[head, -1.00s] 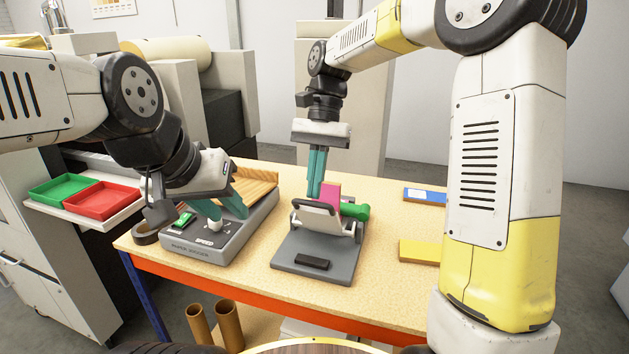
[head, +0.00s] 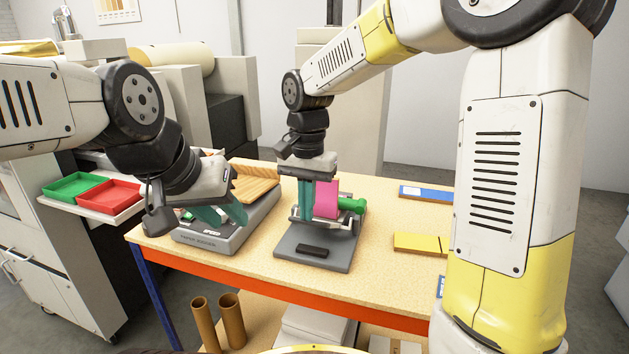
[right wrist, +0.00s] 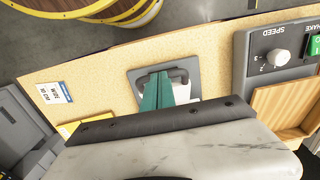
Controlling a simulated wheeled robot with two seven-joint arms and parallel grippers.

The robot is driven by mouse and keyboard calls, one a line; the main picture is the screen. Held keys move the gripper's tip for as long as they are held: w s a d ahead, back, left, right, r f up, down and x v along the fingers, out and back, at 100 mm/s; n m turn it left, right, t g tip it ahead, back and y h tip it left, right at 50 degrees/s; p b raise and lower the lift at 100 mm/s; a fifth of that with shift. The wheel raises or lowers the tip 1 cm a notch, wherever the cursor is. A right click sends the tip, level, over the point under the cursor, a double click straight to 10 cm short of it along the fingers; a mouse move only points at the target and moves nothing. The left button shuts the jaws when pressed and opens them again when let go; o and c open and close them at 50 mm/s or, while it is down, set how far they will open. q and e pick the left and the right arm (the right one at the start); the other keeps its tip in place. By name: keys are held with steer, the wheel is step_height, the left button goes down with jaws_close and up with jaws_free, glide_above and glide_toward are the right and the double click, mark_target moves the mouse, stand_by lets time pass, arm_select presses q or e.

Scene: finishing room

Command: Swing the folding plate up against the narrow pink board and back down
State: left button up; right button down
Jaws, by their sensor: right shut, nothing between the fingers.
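The narrow pink board (head: 327,198) stands upright on the grey-based fixture (head: 335,262), beside a green cylinder (head: 351,205). My right gripper (head: 306,215) is shut and empty, pointing down just left of the pink board in the head view. The folding plate is mostly hidden behind its fingers there, and I cannot tell its angle. In the right wrist view, a dark bar (right wrist: 150,76) and a pale surface (right wrist: 191,89) show around my right fingertips. My left gripper (head: 219,217) is open, fingers apart, over the grey machine at left.
The grey machine (head: 235,236) has a speed knob (right wrist: 279,57) and a slatted wooden top. Green (head: 71,185) and red (head: 108,195) trays stand at left.

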steer(key=shift+t, duration=0.7)
steer(key=s+f, duration=0.1)
steer(key=f, duration=0.2)
steer(key=s+f, duration=0.1)
steer(key=f, duration=0.1)
steer(key=s+a+f, duration=0.1)
steer(key=f, duration=0.2)
steer(key=shift+s+a+f, duration=0.1)
steer(key=shift+s+f, duration=0.2)
steer(key=shift+s, duration=0.05)
steer(key=shift+f, duration=1.3)
steer(key=shift+r, duration=0.15)
